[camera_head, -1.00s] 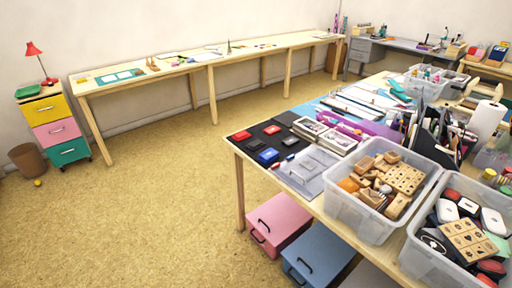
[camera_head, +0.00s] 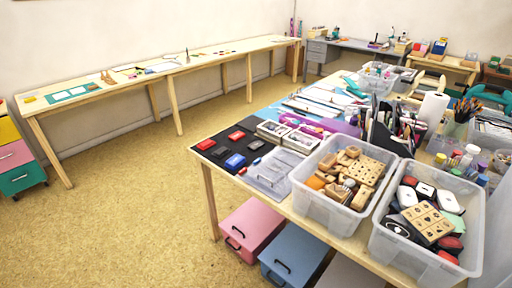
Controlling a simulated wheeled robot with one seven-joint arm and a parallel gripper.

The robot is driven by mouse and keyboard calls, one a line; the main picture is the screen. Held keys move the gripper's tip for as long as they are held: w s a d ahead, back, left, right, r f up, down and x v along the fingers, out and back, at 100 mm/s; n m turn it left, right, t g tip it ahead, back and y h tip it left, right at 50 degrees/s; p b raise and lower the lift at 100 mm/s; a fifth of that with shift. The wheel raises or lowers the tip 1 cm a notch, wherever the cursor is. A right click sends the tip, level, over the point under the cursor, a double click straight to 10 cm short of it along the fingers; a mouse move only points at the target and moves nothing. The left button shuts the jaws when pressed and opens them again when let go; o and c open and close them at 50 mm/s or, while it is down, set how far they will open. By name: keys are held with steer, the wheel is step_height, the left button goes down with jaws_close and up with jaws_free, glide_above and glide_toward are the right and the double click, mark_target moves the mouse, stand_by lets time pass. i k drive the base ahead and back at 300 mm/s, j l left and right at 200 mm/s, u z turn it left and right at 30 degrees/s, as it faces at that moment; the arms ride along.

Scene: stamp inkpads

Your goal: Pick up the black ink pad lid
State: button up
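On a dark mat (camera_head: 212,160) at the near left corner of the wooden worktable lie several small ink pads. A black item (camera_head: 220,152) lies left of the blue ink pad (camera_head: 235,161), and another black item (camera_head: 255,145) lies further right. They are dark on dark and small, so I cannot tell which is the lid. Two red pads (camera_head: 206,144) (camera_head: 237,135) lie behind them. My gripper is not in view.
A clear bin of wooden stamps (camera_head: 310,200) and a clear bin of mixed stamps (camera_head: 385,245) stand right of the mat. A clear flat case (camera_head: 270,180) lies beside it. Pink (camera_head: 250,225) and blue (camera_head: 293,250) boxes sit under the table. The floor at left is clear.

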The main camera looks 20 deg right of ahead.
mark_target(257, 145)
steer(key=i+j+z, duration=0.4)
steer(key=i+j, duration=0.4)
steer(key=i, duration=0.2)
steer(key=i+j+z, duration=0.4)
steer(key=i+j, duration=0.5)
steer(key=j, duration=0.15)
